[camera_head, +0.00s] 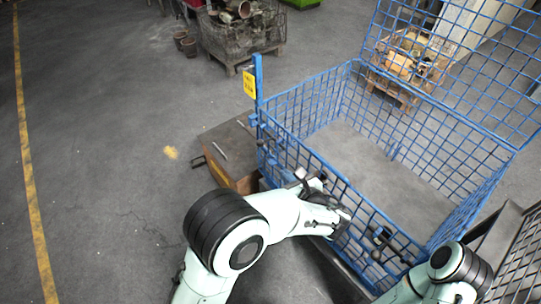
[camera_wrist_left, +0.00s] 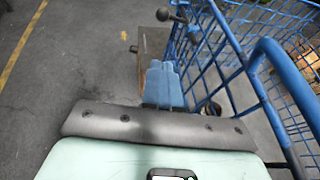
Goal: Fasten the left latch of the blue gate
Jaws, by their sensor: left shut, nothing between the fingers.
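The blue gate (camera_head: 345,195) is the mesh front panel of a blue wire cage and stands upright. Its left latch (camera_head: 265,144), with a dark ball-ended handle, is near the gate's left end by the blue post. In the left wrist view, the dark ball handle (camera_wrist_left: 163,14) shows at the top, beyond my fingers. My left gripper (camera_head: 302,177) is in front of the gate, right of the left latch and apart from it. Its blue-grey fingers (camera_wrist_left: 163,84) are shut and empty.
A second dark handle (camera_head: 379,243) is farther right on the gate. A blue post with a yellow sign (camera_head: 249,84) stands at the cage's left corner. A low dark-topped block (camera_head: 225,150) lies left of the cage. The floor farther left is clear.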

